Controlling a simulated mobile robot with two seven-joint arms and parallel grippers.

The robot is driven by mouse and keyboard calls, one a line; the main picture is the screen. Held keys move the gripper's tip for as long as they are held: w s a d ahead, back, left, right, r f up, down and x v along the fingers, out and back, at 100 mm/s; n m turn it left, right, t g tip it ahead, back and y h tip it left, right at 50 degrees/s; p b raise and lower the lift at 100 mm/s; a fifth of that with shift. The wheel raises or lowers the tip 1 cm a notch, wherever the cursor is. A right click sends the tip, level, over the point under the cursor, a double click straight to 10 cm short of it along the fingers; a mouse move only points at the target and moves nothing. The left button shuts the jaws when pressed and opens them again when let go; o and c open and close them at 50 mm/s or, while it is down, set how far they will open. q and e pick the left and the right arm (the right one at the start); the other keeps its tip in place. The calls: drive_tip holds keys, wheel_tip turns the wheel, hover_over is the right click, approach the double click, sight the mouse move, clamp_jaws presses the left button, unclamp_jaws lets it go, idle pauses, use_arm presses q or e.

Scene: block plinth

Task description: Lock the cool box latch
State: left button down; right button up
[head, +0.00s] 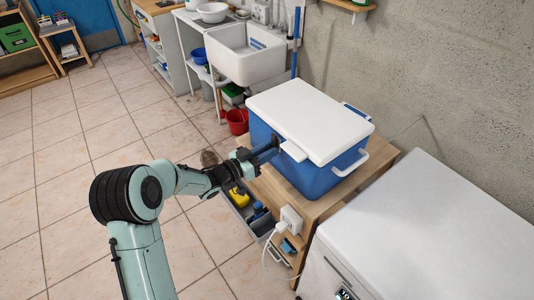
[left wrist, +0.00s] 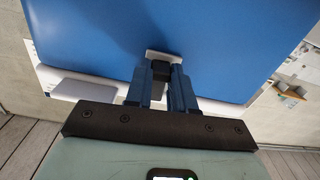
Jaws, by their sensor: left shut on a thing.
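The cool box (head: 300,165) has a blue body and a white lid (head: 310,115), which lies down flat on it. It stands on a wooden stand. A white tab (head: 293,151) sticks out at the lid's front edge. My left gripper (head: 278,145) reaches the front of the box beside this tab. In the left wrist view its blue fingers (left wrist: 161,76) are shut on a small dark piece against the blue wall, seemingly the latch, with a pale grey part (left wrist: 163,56) just beyond. The fingers hide much of it. My right gripper is not in view.
A white chest (head: 430,230) stands close at the right. Below the box are a wooden stand (head: 325,205), a grey drawer with yellow and blue items, and a white plug with a cable (head: 290,218). A sink (head: 245,55) and red bucket (head: 237,120) are behind.

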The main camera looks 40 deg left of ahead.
use_arm(q)
drive_tip(key=shift+a+m+b, duration=0.1)
drive_tip(key=shift+m+b, duration=0.25)
drive_tip(key=shift+m, duration=0.15)
drive_tip(key=c, duration=1)
unclamp_jaws()
drive_tip(key=shift+o, duration=0.2)
drive_tip(key=v, duration=1.3)
drive_tip(key=shift+s, duration=0.2)
drive_tip(key=shift+a, duration=0.15)
